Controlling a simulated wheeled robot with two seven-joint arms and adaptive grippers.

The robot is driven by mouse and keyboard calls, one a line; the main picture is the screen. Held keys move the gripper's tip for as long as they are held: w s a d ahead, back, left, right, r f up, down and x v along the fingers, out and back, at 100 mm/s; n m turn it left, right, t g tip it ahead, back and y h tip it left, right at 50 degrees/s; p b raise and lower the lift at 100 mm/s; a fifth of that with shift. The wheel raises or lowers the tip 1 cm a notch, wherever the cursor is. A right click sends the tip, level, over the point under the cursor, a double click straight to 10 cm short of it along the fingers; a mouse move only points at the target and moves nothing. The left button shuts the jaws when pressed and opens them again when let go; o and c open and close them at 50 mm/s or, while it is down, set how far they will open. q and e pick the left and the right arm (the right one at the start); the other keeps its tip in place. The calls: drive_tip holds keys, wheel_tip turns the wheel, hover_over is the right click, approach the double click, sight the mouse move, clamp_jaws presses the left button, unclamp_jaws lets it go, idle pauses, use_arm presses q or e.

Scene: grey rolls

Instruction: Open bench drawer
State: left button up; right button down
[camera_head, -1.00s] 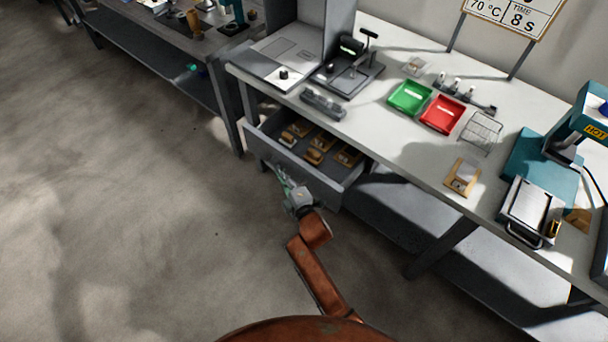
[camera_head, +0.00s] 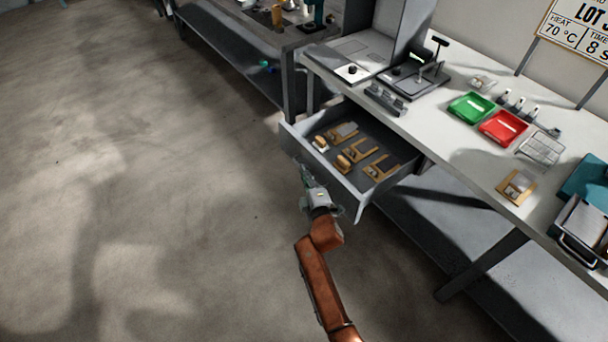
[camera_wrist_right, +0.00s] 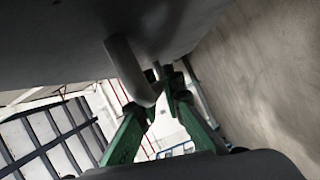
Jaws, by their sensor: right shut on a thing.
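The grey bench drawer (camera_head: 322,174) is pulled out from under the white bench top (camera_head: 452,147), with its inside showing in the head view. Several wooden pieces lie in it. My right gripper (camera_head: 306,176) is at the drawer's front face. In the right wrist view a grey bar handle (camera_wrist_right: 128,70) runs down from the drawer's underlit front (camera_wrist_right: 70,35). The green fingers of my right gripper (camera_wrist_right: 160,100) are closed around the handle's far end. My left gripper is in neither view.
A green tray (camera_head: 471,107) and a red tray (camera_head: 502,128) stand on the bench top, with a wire rack (camera_head: 541,148) beside them. A lower shelf (camera_head: 450,240) runs under the bench. Open floor (camera_head: 150,200) lies to the left.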

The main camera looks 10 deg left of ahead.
drive_tip(key=shift+f, duration=0.1)
drive_tip(key=c, duration=2)
unclamp_jaws()
drive_tip(key=shift+d, duration=0.2)
drive_tip(key=shift+c, duration=0.2)
drive_tip(key=v, duration=1.2)
